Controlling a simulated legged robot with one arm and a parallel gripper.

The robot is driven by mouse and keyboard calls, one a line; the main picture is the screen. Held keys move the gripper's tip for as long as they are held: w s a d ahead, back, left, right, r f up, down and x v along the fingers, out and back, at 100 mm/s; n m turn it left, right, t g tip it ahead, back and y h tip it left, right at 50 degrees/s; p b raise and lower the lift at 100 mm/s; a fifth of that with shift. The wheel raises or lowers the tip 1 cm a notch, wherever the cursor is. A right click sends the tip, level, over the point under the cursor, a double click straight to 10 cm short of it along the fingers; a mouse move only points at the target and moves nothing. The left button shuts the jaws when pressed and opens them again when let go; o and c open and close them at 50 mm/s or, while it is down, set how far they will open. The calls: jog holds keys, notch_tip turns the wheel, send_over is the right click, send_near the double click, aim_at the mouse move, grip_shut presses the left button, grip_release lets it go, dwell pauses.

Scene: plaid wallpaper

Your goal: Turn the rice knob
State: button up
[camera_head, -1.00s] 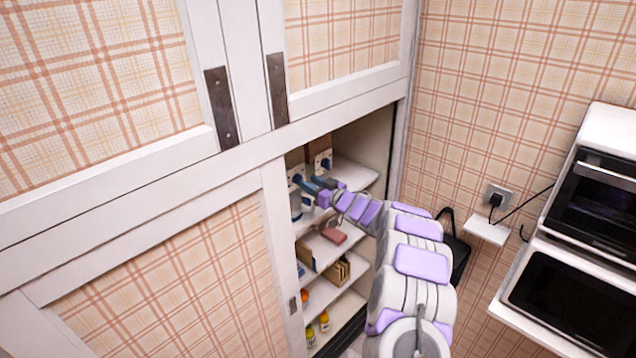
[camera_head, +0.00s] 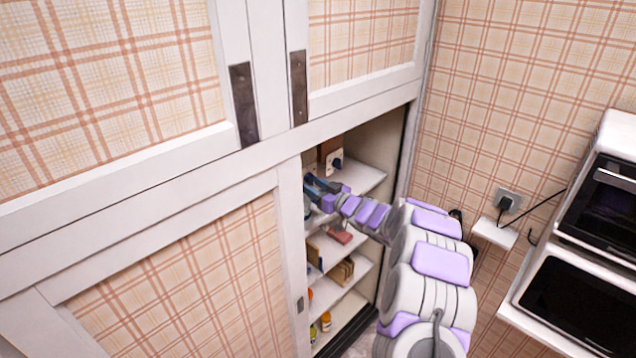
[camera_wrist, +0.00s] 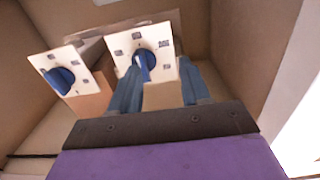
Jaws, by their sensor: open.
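Two pale panels with blue knobs show in the wrist view, each with small dark markings around its knob. The right knob (camera_wrist: 144,63) faces me with its pointer downward; the left knob (camera_wrist: 60,79) is on a tilted-looking panel (camera_wrist: 44,66). I cannot read which one is rice. My gripper (camera_wrist: 157,70) is open, its blue fingers on either side of the right knob's lower area; contact is unclear. In the head view my gripper (camera_head: 316,187) reaches into the cupboard, and one knob (camera_head: 336,163) shows on a brown box (camera_head: 328,150) behind it. The other is hidden there.
Shelves below hold a red block (camera_head: 340,233) and a brown item (camera_head: 341,271). An oven (camera_head: 598,210) and a socket (camera_head: 507,201) are at right.

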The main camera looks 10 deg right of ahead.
jog(key=d+f+p+v, duration=0.1)
jog(key=v, duration=1.5)
jog(key=shift+w+d+f, duration=0.2)
jog(key=shift+d+f, duration=0.05)
dwell(0.8)
jog(key=shift+p, duration=0.35)
jog(key=v, duration=1.7)
jog(key=shift+d, duration=0.25)
